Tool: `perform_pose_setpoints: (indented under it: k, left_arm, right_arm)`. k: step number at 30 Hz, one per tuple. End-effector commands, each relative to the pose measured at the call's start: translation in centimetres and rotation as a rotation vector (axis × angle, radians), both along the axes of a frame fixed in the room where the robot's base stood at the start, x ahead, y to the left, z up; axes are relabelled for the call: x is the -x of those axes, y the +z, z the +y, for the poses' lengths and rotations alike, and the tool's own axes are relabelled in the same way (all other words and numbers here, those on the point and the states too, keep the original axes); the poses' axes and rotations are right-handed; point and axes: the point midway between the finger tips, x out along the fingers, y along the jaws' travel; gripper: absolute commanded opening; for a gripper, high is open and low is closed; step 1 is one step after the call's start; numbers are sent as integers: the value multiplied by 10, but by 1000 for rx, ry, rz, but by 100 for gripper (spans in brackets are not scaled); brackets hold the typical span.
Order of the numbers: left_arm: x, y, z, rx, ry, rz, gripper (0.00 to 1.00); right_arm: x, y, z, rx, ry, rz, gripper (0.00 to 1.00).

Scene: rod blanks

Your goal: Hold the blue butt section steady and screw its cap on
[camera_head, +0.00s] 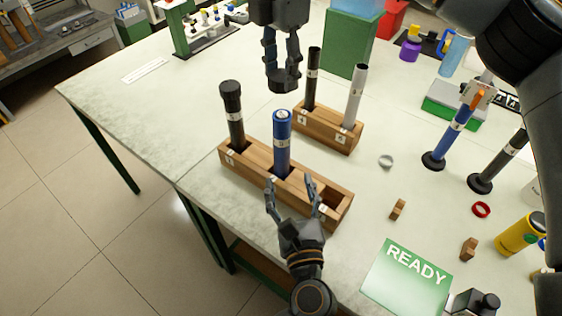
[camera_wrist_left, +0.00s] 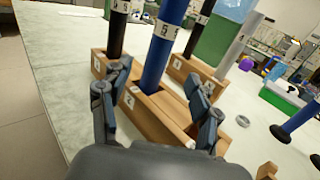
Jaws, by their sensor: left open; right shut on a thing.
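The blue butt section (camera_head: 282,150) stands upright in the middle hole of the front wooden rack (camera_head: 237,165). Its top end is bare. My left gripper (camera_head: 292,184) is open on the near side of the blue section, low down. In the left wrist view the blue section (camera_wrist_left: 159,55) rises beyond and between the open fingers, apart from both. My right gripper (camera_head: 283,82) is shut above and behind the blue section's top. A dark piece at its fingertips looks like the cap, but it blends with the fingers.
A black capped section (camera_head: 233,115) stands in the rack's left hole; the right hole is empty. A second rack (camera_head: 325,133) behind holds a black and a grey rod. A grey ring (camera_head: 386,161), wooden blocks and a green READY panel (camera_head: 408,278) lie to the right.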

Motion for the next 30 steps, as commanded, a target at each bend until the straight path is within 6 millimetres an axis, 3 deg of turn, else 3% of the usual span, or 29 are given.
perform_pose_setpoints:
  k: [16, 21, 30]
  left_arm:
    - [-94, 1, 15, -1, -1, -2, 63]
    - [-106, 0, 17, -1, -1, -1, 63]
    - [-109, 0, 17, -1, -1, 1, 63]
  right_arm:
    - [0, 0, 0, 0, 0, 0, 28]
    - [0, 0, 0, 0, 0, 0, 28]
    - [0, 0, 0, 0, 0, 0, 28]
